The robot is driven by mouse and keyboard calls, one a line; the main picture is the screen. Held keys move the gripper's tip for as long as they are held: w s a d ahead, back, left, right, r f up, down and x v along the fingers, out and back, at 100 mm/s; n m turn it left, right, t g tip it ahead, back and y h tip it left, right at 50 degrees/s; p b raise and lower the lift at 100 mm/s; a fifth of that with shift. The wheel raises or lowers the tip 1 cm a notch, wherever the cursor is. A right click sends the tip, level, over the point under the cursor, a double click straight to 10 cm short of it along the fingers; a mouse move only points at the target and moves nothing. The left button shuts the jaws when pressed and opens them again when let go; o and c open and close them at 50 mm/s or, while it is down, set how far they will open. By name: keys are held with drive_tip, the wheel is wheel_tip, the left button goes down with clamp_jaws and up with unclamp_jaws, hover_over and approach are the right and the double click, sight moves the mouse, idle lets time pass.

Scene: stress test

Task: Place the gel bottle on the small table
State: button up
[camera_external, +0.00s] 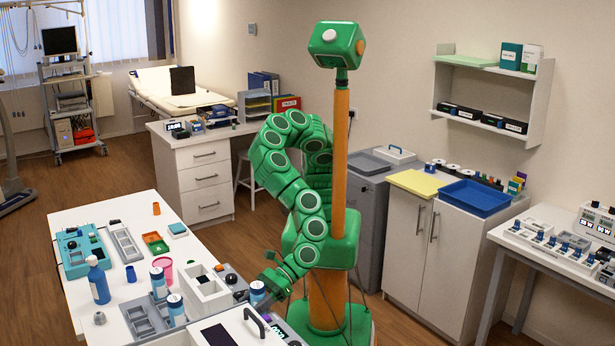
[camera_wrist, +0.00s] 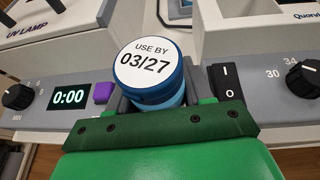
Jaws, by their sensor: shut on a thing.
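My gripper (camera_external: 267,285) is low at the right end of the white work table (camera_external: 95,217). It is shut on a blue bottle (camera_external: 257,292) with a white round lid label. In the wrist view the bottle (camera_wrist: 151,75) stands between the fingers (camera_wrist: 157,95), its label reading "USE BY 03/27". Its lower part is hidden, so I cannot tell whether it touches the table. A blue pump bottle (camera_external: 98,281) stands at the table's left front. I cannot tell which surface is the small table.
Similar blue jars (camera_external: 159,283) (camera_external: 175,307), trays and boxes crowd the work table. In the wrist view, a device with a "0:00" display (camera_wrist: 69,97) and one with a rocker switch (camera_wrist: 227,82) are close by. A cabinet with a blue tray (camera_external: 474,198) and a side bench (camera_external: 540,246) stand right.

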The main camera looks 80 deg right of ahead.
drive_tip(key=shift+f, duration=0.1)
drive_tip(key=o, duration=0.9)
drive_tip(key=shift+o, duration=0.2)
drive_tip(key=shift+s+d+r, duration=0.1)
drive_tip(key=shift+d+r, duration=0.05)
drive_tip(key=shift+r, duration=0.05)
drive_tip(key=v, duration=1.1)
drive_tip(key=shift+s+d+r, duration=0.15)
